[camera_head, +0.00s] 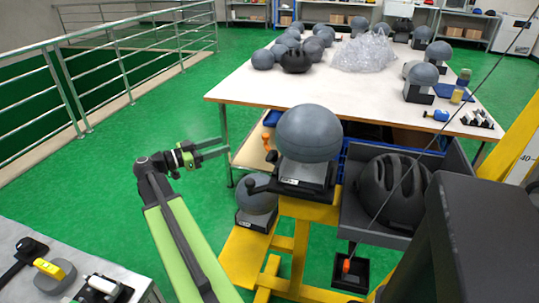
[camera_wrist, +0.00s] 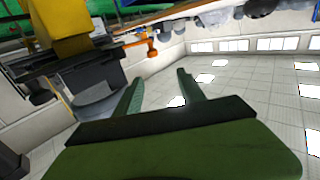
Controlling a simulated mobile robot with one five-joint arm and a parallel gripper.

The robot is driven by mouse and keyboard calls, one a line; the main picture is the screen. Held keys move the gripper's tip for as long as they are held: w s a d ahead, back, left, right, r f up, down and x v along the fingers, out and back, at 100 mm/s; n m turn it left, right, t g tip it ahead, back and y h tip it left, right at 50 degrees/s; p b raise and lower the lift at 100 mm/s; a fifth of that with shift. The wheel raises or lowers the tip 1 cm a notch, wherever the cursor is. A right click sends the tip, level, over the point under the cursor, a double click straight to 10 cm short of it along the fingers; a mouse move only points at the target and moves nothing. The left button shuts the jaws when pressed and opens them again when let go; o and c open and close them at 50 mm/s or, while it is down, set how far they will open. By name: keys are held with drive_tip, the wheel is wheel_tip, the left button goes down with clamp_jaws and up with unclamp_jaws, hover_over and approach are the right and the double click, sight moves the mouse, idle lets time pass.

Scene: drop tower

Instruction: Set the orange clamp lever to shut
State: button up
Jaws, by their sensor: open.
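The orange clamp lever (camera_head: 269,154) shows as a small orange knobbed piece left of the large grey headform on the yellow stand. An orange piece that looks like the same lever shows in the wrist view (camera_wrist: 151,47), beyond my fingertips and a little left of their middle. I cannot tell its exact setting. My gripper (camera_head: 228,147) is open and empty, left of the lever and apart from it, with its fingers pointing right. In the wrist view its two green fingers (camera_wrist: 160,77) are spread with nothing between them.
The grey headform (camera_head: 309,133) sits on its dark mount. A black helmet (camera_head: 393,187) lies in a grey tray to the right. A white table (camera_head: 255,88) with several headforms and helmets stands behind. Green floor is clear to the left, before the railing (camera_head: 120,62).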

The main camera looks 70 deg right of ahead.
drive_tip(key=s+a+f+x, duration=0.1)
drive_tip(key=x, duration=1.9)
drive_tip(key=shift+s+m+g+y, duration=0.3)
drive_tip(key=shift+f, duration=0.1)
clamp_jaws()
